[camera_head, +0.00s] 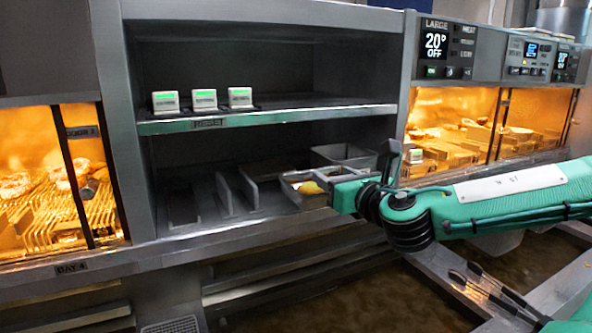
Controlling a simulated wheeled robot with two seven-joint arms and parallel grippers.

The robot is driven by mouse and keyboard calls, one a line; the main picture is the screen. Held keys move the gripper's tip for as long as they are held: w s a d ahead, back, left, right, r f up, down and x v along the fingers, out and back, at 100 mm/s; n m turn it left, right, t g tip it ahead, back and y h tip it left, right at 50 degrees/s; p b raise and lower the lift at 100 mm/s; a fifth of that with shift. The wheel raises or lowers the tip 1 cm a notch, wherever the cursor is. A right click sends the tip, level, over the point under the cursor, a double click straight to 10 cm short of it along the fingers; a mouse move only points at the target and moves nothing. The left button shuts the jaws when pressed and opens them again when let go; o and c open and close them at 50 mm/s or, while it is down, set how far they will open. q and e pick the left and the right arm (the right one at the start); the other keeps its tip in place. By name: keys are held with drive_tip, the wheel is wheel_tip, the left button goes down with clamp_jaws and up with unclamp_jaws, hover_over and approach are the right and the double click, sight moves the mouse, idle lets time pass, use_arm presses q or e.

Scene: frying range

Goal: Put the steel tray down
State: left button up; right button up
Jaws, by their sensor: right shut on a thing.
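The steel tray (290,190) is a small metal pan with some yellow-orange food (310,187) in it. It sits at the right part of the lower shelf bay, beside upright metal dividers. My right gripper (338,190) reaches in from the right and is shut on the tray's right end. The gripper and wrist hide that end, and I cannot tell whether the tray's underside fully touches the shelf.
Another metal pan (345,154) stands just behind. Metal dividers (228,194) stand to the left, with bare shelf beyond. The upper shelf (280,116) carries three small white-green boxes (204,100). Lit food cabinets flank the bay.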

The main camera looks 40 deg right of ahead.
sight(297, 177)
drive_tip(key=p+x, duration=0.1)
drive_tip(key=x, duration=0.2)
drive_tip(key=p+x, duration=0.1)
drive_tip(key=x, duration=0.3)
drive_tip(key=p+x, duration=0.2)
drive_tip(key=x, duration=0.1)
drive_tip(key=shift+w+a+r, duration=0.1)
drive_tip(key=shift+w+a, duration=0.1)
drive_tip(key=shift+w, duration=0.25)
drive_tip(key=w+f+p, duration=0.1)
drive_tip(key=w, duration=0.1)
drive_tip(key=w+d+f+p, duration=0.1)
drive_tip(key=w+p, duration=0.1)
drive_tip(key=w+f+p, duration=0.1)
drive_tip(key=shift+w+d+f, duration=0.3)
drive_tip(key=shift+w+f, duration=0.1)
wheel_tip(297, 177, down, 2)
drive_tip(key=shift+f+p, duration=0.1)
drive_tip(key=shift+p, duration=0.4)
drive_tip(key=shift+w+f+p, duration=0.2)
drive_tip(key=shift+f+p, duration=0.25)
drive_tip(key=shift+p, duration=0.05)
drive_tip(key=shift+f, duration=0.15)
